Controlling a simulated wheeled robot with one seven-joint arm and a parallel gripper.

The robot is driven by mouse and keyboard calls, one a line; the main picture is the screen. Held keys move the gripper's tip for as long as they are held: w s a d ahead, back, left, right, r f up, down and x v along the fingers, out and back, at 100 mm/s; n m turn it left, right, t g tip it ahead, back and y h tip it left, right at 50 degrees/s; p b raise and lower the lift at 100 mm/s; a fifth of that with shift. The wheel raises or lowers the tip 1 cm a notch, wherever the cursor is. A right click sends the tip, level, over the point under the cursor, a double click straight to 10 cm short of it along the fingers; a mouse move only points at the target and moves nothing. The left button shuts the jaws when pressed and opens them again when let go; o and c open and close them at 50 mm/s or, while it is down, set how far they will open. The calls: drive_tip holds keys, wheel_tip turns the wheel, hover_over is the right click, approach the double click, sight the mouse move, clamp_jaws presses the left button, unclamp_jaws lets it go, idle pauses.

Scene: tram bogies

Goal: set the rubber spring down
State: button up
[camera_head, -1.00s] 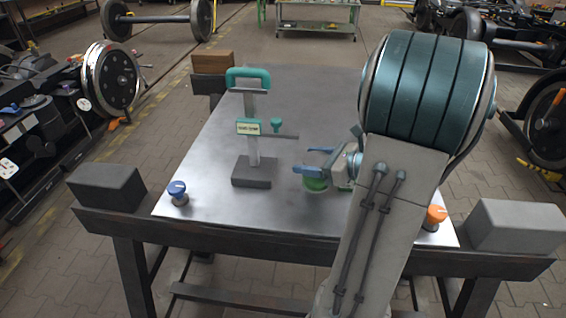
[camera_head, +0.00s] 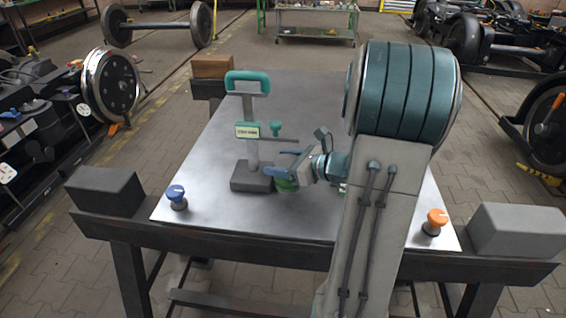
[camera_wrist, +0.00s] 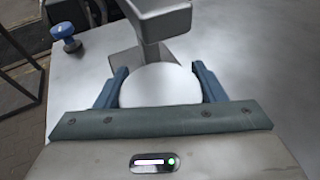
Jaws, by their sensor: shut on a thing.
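My gripper (camera_head: 280,165) is shut on the rubber spring (camera_head: 287,185), whose green side shows below the fingers in the head view. In the wrist view the spring shows as a pale round top (camera_wrist: 160,86) between the two blue fingers (camera_wrist: 160,92). The spring is low over the metal table, just right of the dark base of a gauge stand (camera_head: 252,177). I cannot tell whether it touches the table or the base. Part of it is hidden by the fingers.
The gauge stand has a teal handle (camera_head: 248,82) and a small label. A blue knob (camera_head: 177,197) is at the table's front left and an orange knob (camera_head: 434,222) at its front right. The metal tabletop (camera_head: 230,217) is clear in front of the stand.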

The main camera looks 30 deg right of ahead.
drive_tip(key=shift+f, duration=0.15)
drive_tip(key=o, duration=1.4)
